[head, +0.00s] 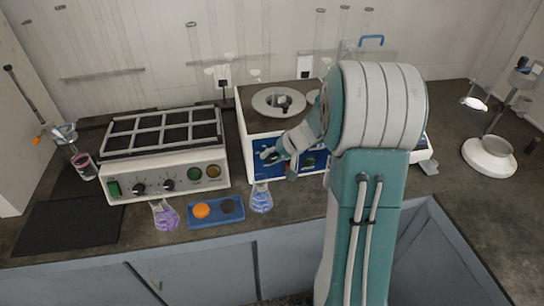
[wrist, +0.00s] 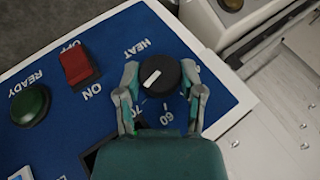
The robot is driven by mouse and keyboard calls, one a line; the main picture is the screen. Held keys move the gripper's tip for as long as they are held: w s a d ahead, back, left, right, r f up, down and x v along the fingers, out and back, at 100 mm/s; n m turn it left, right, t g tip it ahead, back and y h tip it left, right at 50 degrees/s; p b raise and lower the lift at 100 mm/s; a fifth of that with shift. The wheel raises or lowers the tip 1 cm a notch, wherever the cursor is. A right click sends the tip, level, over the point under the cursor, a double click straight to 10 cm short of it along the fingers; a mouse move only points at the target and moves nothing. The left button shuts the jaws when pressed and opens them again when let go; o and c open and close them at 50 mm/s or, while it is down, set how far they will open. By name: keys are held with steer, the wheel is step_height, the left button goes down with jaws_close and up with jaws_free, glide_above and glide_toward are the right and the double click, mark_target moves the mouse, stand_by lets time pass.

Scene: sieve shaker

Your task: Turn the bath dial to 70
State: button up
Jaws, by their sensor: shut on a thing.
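The bath dial (wrist: 163,70) is a round black knob with a white line on a blue panel (wrist: 66,132). The line slants between lower left and upper right, its lower-left end toward the printed 70; 60 is printed below the dial. My gripper (wrist: 160,78) has one finger on each side of the dial and is shut on it. In the head view, my gripper (head: 270,155) is at the blue front of the white bath (head: 245,120).
A red OFF/ON switch (wrist: 79,66) and a green READY light (wrist: 30,105) sit left of the dial.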

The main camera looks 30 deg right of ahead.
steer(key=o, duration=1.2)
steer(key=shift+c, duration=0.2)
steer(key=v, duration=1.2)
steer(key=shift+w+f, duration=0.1)
